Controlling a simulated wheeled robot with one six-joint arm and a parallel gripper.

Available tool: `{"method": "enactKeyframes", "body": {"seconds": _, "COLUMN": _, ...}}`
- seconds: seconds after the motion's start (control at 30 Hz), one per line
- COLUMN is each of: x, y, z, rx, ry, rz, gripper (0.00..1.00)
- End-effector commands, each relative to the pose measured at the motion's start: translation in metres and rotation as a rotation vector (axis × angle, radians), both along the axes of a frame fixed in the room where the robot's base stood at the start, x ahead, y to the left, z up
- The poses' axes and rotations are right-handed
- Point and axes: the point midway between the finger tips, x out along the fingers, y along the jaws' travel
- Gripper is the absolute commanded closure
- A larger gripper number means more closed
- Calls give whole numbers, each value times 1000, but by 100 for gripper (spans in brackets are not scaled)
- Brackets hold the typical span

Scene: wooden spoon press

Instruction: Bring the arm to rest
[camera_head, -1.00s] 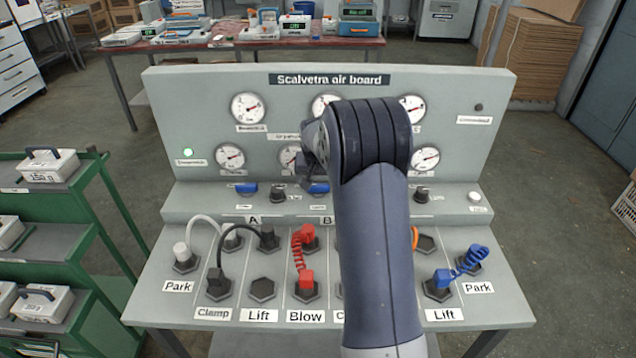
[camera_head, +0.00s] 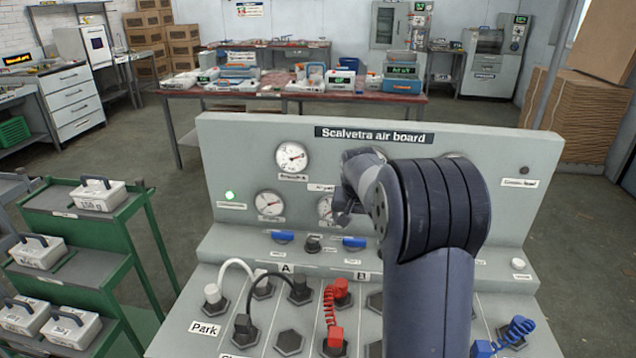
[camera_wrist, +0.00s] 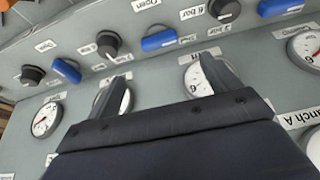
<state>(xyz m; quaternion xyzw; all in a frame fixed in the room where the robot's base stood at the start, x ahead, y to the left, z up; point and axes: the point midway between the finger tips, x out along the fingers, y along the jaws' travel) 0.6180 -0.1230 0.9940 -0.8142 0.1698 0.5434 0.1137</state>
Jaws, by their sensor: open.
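My gripper shows in the wrist view (camera_wrist: 163,82) with its two fingers apart and nothing between them. It is in front of the upright panel of the grey air board (camera_head: 470,150), over the gauges. In the head view my raised arm covers the right part of the board, and the fingers are mostly hidden behind the wrist. I cannot tell the gap between fingers and panel.
Dials (camera_head: 292,157), blue levers (camera_head: 354,242) and dark knobs (camera_head: 312,243) surround the gripper. White, black, red (camera_head: 336,338) and blue (camera_head: 515,332) hoses stand up from the lower deck. A green cart (camera_head: 100,275) with weights is at left.

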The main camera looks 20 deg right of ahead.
Motion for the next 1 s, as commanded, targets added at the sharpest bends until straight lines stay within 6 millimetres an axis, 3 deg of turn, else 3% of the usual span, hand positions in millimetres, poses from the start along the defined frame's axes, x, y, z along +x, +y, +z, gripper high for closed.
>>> {"method": "enactKeyframes", "body": {"seconds": 0.6, "x": 34, "y": -15, "z": -92, "rx": 0, "ry": 3, "rz": 0, "gripper": 16}}
{"method": "enactKeyframes", "body": {"seconds": 1.0, "x": 36, "y": -16, "z": -96, "rx": -1, "ry": 0, "rz": 34, "gripper": 16}}
